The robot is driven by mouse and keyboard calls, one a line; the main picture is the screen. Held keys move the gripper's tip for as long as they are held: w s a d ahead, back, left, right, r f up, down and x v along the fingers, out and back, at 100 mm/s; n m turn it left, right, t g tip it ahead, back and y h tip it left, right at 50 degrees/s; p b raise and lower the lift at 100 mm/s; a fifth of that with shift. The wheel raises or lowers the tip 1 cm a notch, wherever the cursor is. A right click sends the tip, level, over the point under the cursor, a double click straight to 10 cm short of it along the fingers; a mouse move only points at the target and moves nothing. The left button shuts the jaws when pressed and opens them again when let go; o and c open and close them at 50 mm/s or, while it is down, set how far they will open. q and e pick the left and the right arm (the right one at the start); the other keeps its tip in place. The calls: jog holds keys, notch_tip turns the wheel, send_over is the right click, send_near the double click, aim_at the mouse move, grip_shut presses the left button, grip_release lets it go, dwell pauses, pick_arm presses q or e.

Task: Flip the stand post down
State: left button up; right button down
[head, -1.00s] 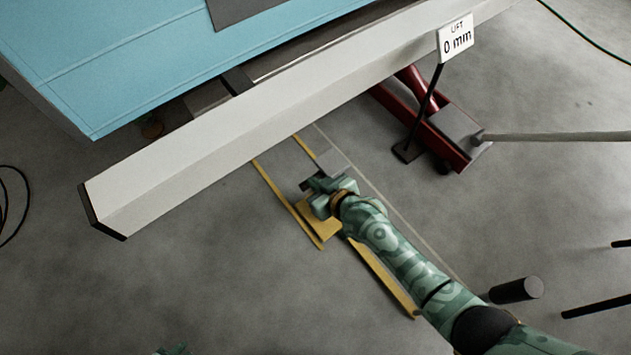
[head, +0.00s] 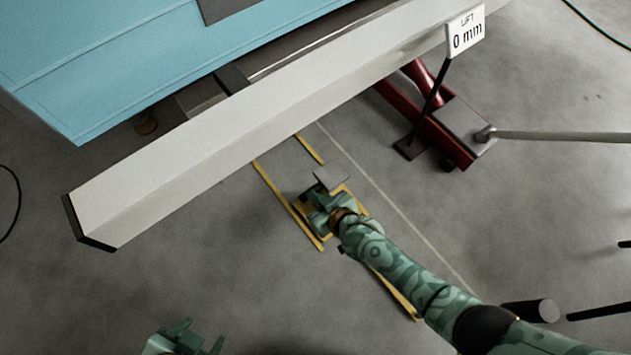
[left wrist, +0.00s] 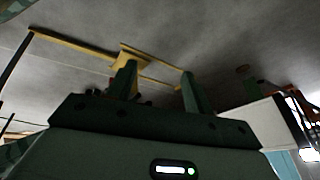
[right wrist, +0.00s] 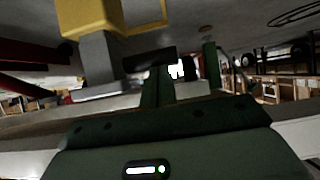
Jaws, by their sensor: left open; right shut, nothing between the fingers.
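The yellow stand (head: 270,185) lies along the grey floor with long rails. Its post, with a flat grey head plate (head: 332,177), stands beside my right gripper (head: 318,205). In the right wrist view, which is upside down, the grey post (right wrist: 97,60) comes out of a yellow socket (right wrist: 92,15) and looks roughly upright. My right gripper (right wrist: 183,75) is shut and empty, to the right of the post there; contact cannot be told. My left gripper (head: 190,335) is open and empty at the bottom edge of the head view, far from the stand (left wrist: 125,58).
A long pale beam (head: 250,125) under the blue camper body (head: 110,55) overhangs the far side. A red jack (head: 430,120) with a long grey handle (head: 560,136) and a "LIFT 0 mm" sign (head: 466,32) stand at right. The floor between my grippers is clear.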

pick_arm(q)
jog(key=shift+s+d, duration=0.15)
jog(key=shift+d, duration=0.05)
pick_arm(e)
jog(key=shift+d, duration=0.1)
pick_arm(q)
jog(key=s+a+f+m+g+y+p, duration=0.2)
jog(key=s+a+f+g+y+p, duration=0.15)
jog(key=s+a+p, duration=0.55)
jog(key=s+d+f+n+g+h+p, duration=0.1)
jog(key=s+f+g, duration=0.1)
jog(key=s+f, duration=0.6)
jog(key=shift+s+d+f, duration=0.2)
jog(key=shift+s+d, duration=0.05)
jog(key=shift+s, duration=1.1)
pick_arm(e)
jog(key=w+r+v, duration=0.1)
jog(key=r+v, duration=0.1)
jog(key=v, duration=1)
jog(key=shift+a+r, duration=0.25)
jog(key=shift+r, duration=0.05)
pick_arm(q)
jog(key=shift+h, duration=0.25)
pick_arm(e)
jog(key=shift+s, duration=0.15)
